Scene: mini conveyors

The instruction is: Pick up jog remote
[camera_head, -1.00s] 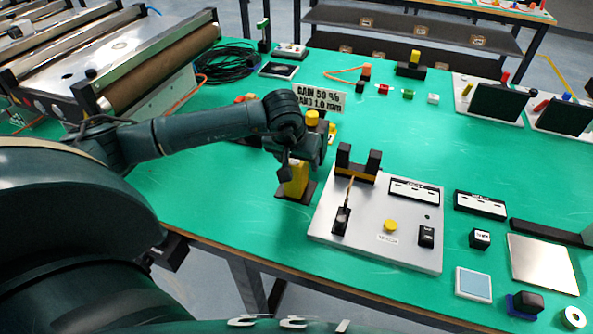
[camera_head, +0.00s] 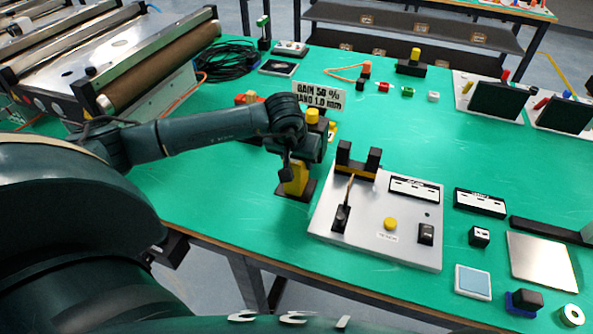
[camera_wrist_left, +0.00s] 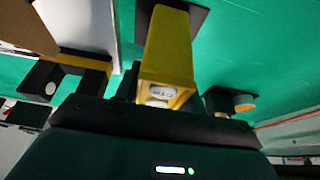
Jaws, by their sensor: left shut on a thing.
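The jog remote is a yellow box (camera_head: 296,183) standing upright on a dark base plate (camera_head: 307,193), left of the grey panel. In the left wrist view the yellow jog remote (camera_wrist_left: 168,48) shows its end face with two pale round buttons, near the middle. My left gripper (camera_head: 289,166) is over the upper part of the remote and is shut on it. In the wrist view the gripper (camera_wrist_left: 165,98) has its dark fingers beside the remote, their tips partly hidden. My right gripper is not in view.
A grey panel (camera_head: 362,222) with a black fork-shaped holder (camera_head: 358,163), a lever and buttons stands just right of the remote. A sign (camera_head: 320,96) and a yellow-topped post (camera_head: 312,116) are behind my gripper. Rollers (camera_head: 160,75) lie at far left. Green table is clear left of the remote.

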